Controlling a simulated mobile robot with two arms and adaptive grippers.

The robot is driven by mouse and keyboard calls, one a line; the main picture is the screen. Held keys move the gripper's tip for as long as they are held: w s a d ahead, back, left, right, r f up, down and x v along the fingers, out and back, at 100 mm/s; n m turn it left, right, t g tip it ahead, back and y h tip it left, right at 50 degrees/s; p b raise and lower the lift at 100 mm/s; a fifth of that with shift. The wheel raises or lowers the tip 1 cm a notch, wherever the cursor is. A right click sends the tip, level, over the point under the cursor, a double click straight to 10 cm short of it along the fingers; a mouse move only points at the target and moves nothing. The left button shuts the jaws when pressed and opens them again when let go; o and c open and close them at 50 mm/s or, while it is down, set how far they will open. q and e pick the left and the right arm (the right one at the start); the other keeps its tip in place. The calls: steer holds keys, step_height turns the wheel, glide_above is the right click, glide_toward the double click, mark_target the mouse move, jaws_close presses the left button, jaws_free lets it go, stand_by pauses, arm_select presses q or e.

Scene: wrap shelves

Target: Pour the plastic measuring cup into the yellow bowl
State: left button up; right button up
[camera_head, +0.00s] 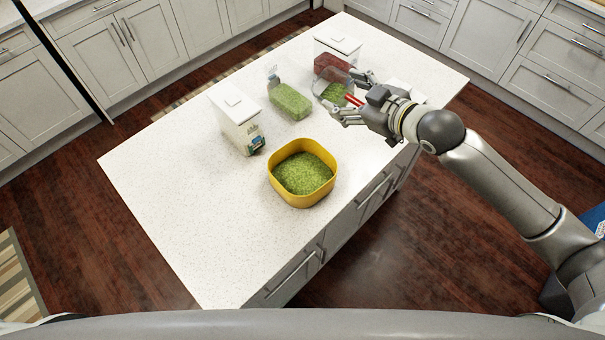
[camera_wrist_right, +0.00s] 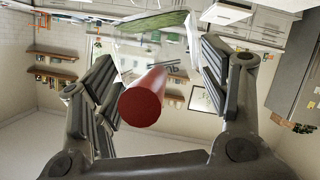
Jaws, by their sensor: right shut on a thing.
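The plastic measuring cup (camera_head: 331,88) is clear with a red handle and holds green bits. It is at the far right of the island in the head view. My right gripper (camera_head: 350,97) is shut on its red handle, which shows end-on between the fingers in the wrist view (camera_wrist_right: 142,98). The clear cup wall shows behind the handle there. I cannot tell whether the cup touches the counter. The yellow bowl (camera_head: 285,190) stands near the island's front right edge, apart from the gripper, with green bits inside. My left gripper is not in view.
A white-lidded carton (camera_head: 237,120) stands behind and left of the bowl. A clear container of green bits (camera_head: 290,102) and a white-lidded container with red contents (camera_head: 334,62) stand farther back. The left and front of the white countertop (camera_head: 180,190) are clear.

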mark_target(349, 94)
steer(key=shift+w+d+r, duration=0.15)
steer(key=shift+w+r, duration=0.05)
steer(key=shift+r, duration=0.7)
steer(key=shift+r, duration=1.5)
steer(key=shift+f, duration=0.1)
